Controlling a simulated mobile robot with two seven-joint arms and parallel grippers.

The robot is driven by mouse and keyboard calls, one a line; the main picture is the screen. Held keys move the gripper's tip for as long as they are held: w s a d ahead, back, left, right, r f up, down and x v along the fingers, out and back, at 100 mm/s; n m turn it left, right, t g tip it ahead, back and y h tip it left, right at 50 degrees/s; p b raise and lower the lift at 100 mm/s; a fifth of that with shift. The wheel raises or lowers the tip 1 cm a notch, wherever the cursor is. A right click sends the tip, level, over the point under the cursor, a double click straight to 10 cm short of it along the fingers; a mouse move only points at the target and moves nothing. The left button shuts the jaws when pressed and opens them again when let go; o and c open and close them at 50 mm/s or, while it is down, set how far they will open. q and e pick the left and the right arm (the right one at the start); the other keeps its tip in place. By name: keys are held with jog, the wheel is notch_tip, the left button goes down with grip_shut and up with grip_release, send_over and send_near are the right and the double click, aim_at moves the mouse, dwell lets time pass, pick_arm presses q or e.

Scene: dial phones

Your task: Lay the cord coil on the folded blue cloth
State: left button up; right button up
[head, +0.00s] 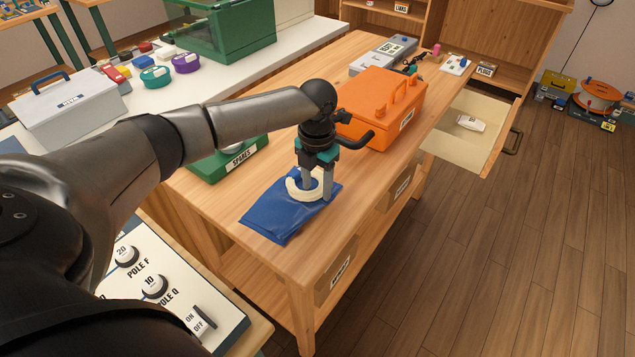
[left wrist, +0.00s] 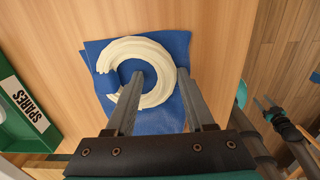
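The cream cord coil (head: 296,192) lies as a loose ring over the folded blue cloth (head: 268,222), near the table's front edge. The left wrist view shows the coil (left wrist: 124,97) from above, inside most of the cloth's outline (left wrist: 158,122). My left gripper (head: 316,190) points straight down at it. In the left wrist view its fingers (left wrist: 160,76) are spread, one inside the ring and one outside, astride the coil's right side. I see no clear squeeze on the cord. My right gripper is absent from the head view; dark and teal parts at the wrist view's right edge are unclear.
A green SPARES box (head: 233,160) stands left of the cloth and an orange case (head: 382,108) behind it. Beyond the case, a drawer (head: 482,125) stands open with a white item inside. A dial panel (head: 180,290) is in the near left foreground.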

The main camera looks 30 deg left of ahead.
aim_at(317, 187)
pick_arm(q)
jog(key=shift+d, duration=0.1)
jog(key=shift+r, duration=0.25)
notch_tip(317, 187, up, 13)
jog(key=p, duration=0.3)
jog(key=shift+f, duration=0.15)
pick_arm(e)
jog(key=r, duration=0.1)
jog(key=s+a+r, duration=0.1)
jog(key=r, duration=0.1)
jog(key=shift+s+a+r, duration=0.1)
jog(key=shift+s+a, duration=0.05)
jog(key=shift+a, duration=0.1)
jog(key=shift+d, duration=0.2)
